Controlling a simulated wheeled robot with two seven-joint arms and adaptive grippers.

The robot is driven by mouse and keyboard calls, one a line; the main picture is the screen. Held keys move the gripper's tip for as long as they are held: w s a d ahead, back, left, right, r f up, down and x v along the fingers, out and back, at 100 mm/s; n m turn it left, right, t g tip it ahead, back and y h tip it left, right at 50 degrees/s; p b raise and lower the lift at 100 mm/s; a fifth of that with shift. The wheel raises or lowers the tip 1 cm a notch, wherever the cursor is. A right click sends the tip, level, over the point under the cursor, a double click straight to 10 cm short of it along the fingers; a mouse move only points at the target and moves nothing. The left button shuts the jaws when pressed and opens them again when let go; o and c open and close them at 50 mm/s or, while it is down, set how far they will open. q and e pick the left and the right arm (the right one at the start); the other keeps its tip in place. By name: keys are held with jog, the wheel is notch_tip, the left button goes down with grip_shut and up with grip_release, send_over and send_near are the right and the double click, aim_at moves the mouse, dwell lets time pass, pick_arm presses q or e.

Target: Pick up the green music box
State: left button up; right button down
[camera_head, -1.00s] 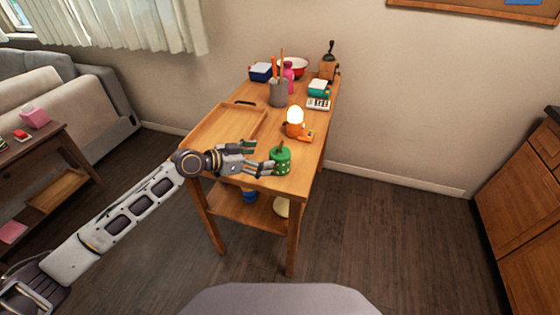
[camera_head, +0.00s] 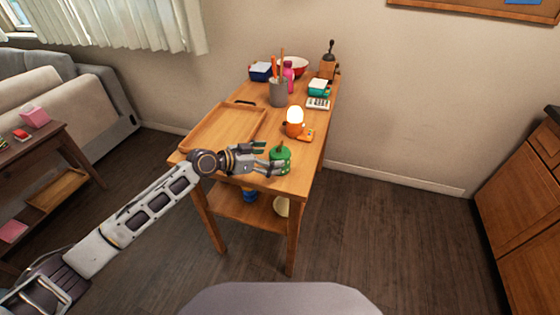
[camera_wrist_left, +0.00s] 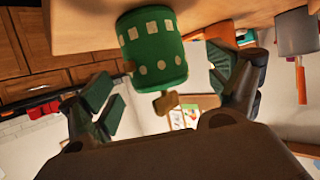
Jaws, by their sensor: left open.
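The green music box (camera_head: 284,154) is a green cylinder with light square marks and a small brown crank. It stands near the front edge of the wooden table (camera_head: 303,153). My left gripper (camera_head: 271,156) reaches in from the left, with its fingers open at the box's left side. In the left wrist view the music box (camera_wrist_left: 152,48) shows ahead, between and beyond the two open fingers of my left gripper (camera_wrist_left: 170,92). I cannot tell whether a finger touches it. My right gripper is not in view.
A wooden tray (camera_head: 190,144) lies left, close to my left arm. A lit orange lamp (camera_head: 294,129) stands behind the box. A grey cup (camera_head: 278,95), a calculator (camera_head: 318,103) and a grinder (camera_head: 328,66) stand farther back.

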pick_arm(q)
jog(key=shift+f+x, duration=0.2)
jog(key=shift+x, duration=1)
jog(key=shift+w+d+f, duration=0.15)
jog(key=shift+d+f, duration=0.15)
jog(key=shift+d, duration=0.2)
jog(key=shift+w+d+f, duration=0.15)
jog(key=shift+w+d, duration=0.05)
jog(key=shift+d, duration=0.15)
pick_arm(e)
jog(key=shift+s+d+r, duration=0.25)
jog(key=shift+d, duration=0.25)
pick_arm(q)
jog(key=c, duration=1)
jog(key=shift+c, duration=1.1)
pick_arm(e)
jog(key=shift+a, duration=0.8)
